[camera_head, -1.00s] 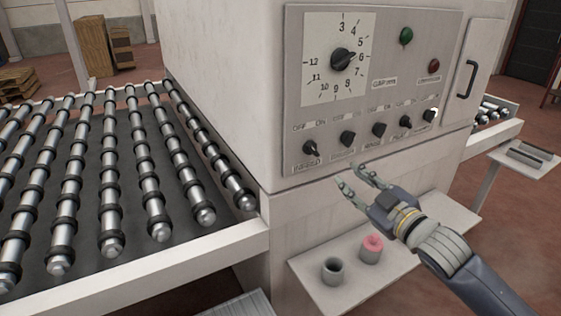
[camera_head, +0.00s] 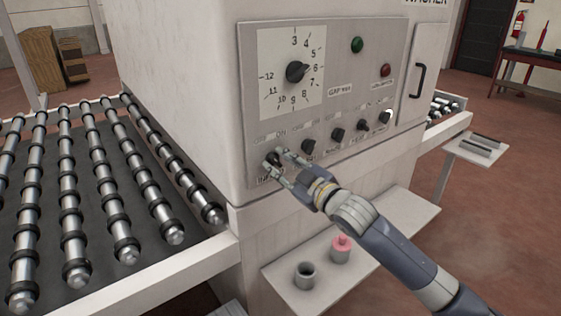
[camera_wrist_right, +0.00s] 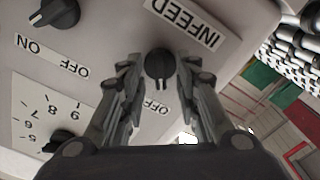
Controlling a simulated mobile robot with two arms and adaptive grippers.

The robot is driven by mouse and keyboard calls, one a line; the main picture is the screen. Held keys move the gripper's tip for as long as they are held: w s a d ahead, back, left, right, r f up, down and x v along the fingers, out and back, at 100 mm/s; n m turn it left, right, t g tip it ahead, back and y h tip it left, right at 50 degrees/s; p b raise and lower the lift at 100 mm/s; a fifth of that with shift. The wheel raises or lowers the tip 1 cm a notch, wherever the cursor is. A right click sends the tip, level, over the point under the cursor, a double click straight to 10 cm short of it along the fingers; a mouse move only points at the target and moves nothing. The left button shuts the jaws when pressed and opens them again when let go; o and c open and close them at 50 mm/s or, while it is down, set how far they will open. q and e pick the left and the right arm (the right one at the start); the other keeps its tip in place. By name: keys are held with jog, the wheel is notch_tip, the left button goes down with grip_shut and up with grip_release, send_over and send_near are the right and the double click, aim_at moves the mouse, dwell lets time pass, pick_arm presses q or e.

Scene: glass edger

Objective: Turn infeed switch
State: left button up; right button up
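The infeed switch (camera_head: 271,158) is a small black rotary knob at the left end of the switch row on the machine's panel. In the right wrist view the knob (camera_wrist_right: 159,66) sits between my fingers, beside the white INFEED label (camera_wrist_right: 186,22). My right gripper (camera_head: 276,161) is at the knob, with its fingertips close to the panel and partly covering the switch and its label. In the right wrist view my gripper (camera_wrist_right: 159,80) is open, one finger on each side of the knob, with gaps showing. My left gripper is not in view.
More black knobs continue to the right, starting with a neighbouring one (camera_head: 308,147). A numbered dial (camera_head: 297,71), a green button (camera_head: 357,44) and a red button (camera_head: 386,70) sit above. A roller conveyor (camera_head: 110,200) lies left; a low shelf (camera_head: 375,238) holds two cups.

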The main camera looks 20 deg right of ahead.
jog(key=shift+w+a, duration=0.1)
jog(key=shift+w, duration=0.05)
grip_shut()
